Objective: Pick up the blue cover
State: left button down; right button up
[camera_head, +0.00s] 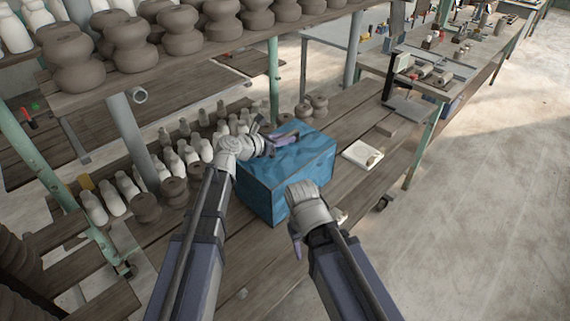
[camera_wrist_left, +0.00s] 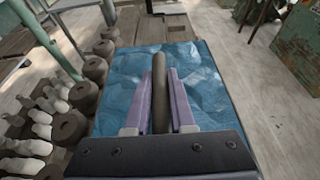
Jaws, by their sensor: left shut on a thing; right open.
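The blue cover (camera_head: 302,158) is a crumpled blue sheet on top of a blue box-shaped bin (camera_head: 262,200) on the wooden bench. The cover also fills the middle of the left wrist view (camera_wrist_left: 205,75). My left gripper (camera_head: 288,139) is over the cover; in the left wrist view its purple fingers (camera_wrist_left: 160,85) are shut on a dark brown rod (camera_wrist_left: 158,68). I cannot tell whether the rod is joined to the cover. My right gripper (camera_head: 297,247) is open in front of the bin's near right side; its fingers are partly hidden by its wrist.
White bottles (camera_head: 182,165) and brown clay pots (camera_head: 146,207) crowd the bench left of the bin. A white slab (camera_head: 362,154) lies to its right. A shelf of pots (camera_head: 75,62) hangs at upper left. Open floor (camera_head: 480,210) lies to the right.

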pick_arm(q)
jog(key=shift+r, duration=0.1)
notch_tip(320, 180, up, 10)
jog(key=p, duration=1)
jog(key=shift+f+b, duration=0.6)
jog(key=shift+f, duration=0.1)
jog(key=shift+r, duration=0.2)
jog(key=shift+s+a+r+p, duration=0.15)
jog(key=shift+s+a+p, duration=0.05)
jog(key=shift+p, duration=0.2)
jog(key=shift+p+v, duration=0.4)
jog(key=shift+v, duration=0.5)
notch_tip(320, 180, down, 10)
jog(key=b, duration=1)
jog(key=shift+w+d, duration=0.1)
